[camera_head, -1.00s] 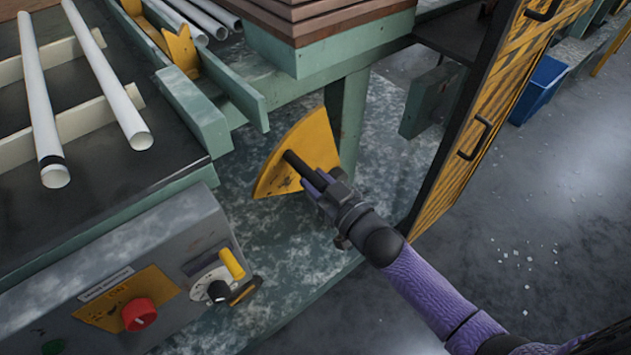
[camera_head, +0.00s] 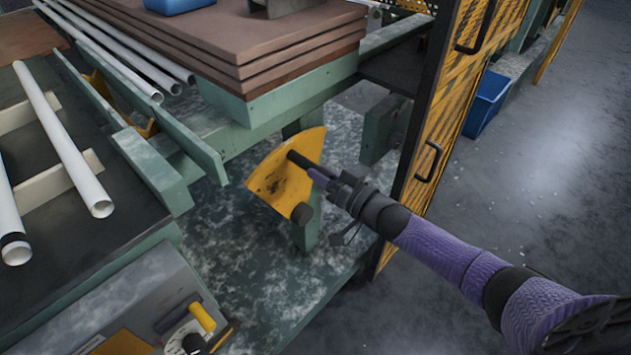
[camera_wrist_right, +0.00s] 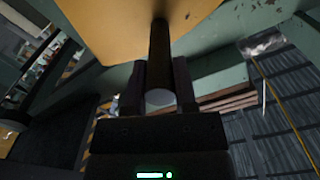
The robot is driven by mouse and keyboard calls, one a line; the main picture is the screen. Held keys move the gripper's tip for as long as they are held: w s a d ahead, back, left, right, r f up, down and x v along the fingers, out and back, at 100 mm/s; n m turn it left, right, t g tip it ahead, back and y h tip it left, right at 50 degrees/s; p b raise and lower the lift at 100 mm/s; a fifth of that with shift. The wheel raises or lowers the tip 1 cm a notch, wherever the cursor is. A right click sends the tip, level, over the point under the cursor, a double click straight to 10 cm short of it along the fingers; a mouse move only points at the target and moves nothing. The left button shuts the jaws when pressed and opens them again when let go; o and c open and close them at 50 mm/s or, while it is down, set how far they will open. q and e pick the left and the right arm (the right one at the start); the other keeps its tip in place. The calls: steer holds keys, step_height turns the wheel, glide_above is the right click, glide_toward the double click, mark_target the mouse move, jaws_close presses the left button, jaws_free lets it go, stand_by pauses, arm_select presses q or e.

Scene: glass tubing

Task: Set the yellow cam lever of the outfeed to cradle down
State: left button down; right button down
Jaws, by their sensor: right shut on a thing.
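The yellow cam lever (camera_head: 272,180) is a fan-shaped plate below the outfeed bench, with a dark round knob near its lower corner. A black rod handle (camera_head: 298,158) stands out from its upper part. My right gripper (camera_head: 322,177) is shut on this handle. In the right wrist view the handle (camera_wrist_right: 159,50) runs between the two fingers (camera_wrist_right: 159,88), with the yellow plate (camera_wrist_right: 110,25) behind it. A yellow cradle (camera_head: 147,128) sits low behind the green rail, mostly hidden. My left gripper is not in view.
White tubes (camera_head: 62,140) lie on the left rack, and more tubes (camera_head: 125,55) lie behind the rail. A brown board stack (camera_head: 270,45) stands above the lever. A yellow-black striped panel (camera_head: 455,125) stands to the right. A control box (camera_head: 130,305) is at lower left.

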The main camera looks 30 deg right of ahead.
steer(key=shift+w+d, duration=0.1)
steer(key=shift+d, duration=0.2)
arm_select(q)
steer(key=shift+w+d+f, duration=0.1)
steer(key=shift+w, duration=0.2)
arm_select(e)
steer(key=shift+f, duration=0.1)
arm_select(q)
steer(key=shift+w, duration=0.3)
arm_select(e)
steer(key=shift+c, duration=2)
jaws_free()
steer(key=shift+d, duration=0.1)
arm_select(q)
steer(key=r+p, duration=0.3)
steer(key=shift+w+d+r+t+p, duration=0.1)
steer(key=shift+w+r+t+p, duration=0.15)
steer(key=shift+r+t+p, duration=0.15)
arm_select(e)
steer(key=v, duration=1)
